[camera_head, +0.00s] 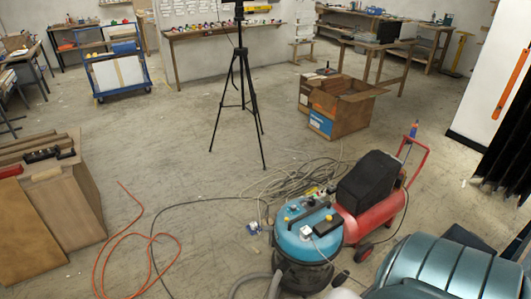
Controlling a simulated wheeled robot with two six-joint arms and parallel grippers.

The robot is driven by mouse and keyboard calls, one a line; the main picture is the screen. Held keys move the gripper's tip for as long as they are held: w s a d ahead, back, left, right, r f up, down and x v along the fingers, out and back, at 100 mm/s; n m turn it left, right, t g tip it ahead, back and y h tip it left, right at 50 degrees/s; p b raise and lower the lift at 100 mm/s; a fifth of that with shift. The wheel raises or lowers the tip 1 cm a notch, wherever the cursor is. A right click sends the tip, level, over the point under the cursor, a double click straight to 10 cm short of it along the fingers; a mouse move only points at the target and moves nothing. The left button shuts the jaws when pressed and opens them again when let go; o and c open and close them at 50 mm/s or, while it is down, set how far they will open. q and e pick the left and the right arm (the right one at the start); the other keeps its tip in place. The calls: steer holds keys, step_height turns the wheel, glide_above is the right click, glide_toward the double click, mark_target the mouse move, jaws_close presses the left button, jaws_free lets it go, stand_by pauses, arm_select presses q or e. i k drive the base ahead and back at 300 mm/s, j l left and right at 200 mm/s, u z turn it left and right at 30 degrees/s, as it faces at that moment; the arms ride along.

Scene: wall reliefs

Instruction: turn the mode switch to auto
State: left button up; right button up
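I cannot make out a mode switch for certain. A blue-topped drum vacuum (292,226) stands on the floor at the lower middle, with a dark handle across its top. Small white, black and yellow parts sit on that top, too small to tell whether one is a switch or how it is set. Neither of my grippers shows in the head view.
A red wheeled machine (374,217) stands beside the vacuum. A teal ribbed body (440,272) fills the lower right. Cables and an orange hose (117,240) lie on the floor. A black tripod (238,95), cardboard box (345,112) and wooden panels (70,205) stand around. The centre-left floor is fairly clear.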

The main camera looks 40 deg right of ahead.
mark_target(311, 202)
steer(key=i+z, duration=0.3)
steer(key=i, duration=0.25)
steer(key=i+j+z, duration=0.25)
steer(key=i, duration=0.25)
steer(key=i+j+z, duration=0.3)
steer(key=i, duration=0.2)
steer(key=i+z, duration=0.2)
steer(key=z, duration=0.25)
steer(key=i+j+z, duration=0.1)
steer(key=z, duration=0.3)
steer(key=i+j+z, duration=0.15)
steer(key=i+z, duration=0.15)
steer(key=z, duration=0.15)
steer(key=i+j+z, duration=0.15)
steer(key=z, duration=0.3)
steer(key=i+j+z, duration=0.1)
steer(key=j+z, duration=0.2)
steer(key=z, duration=0.15)
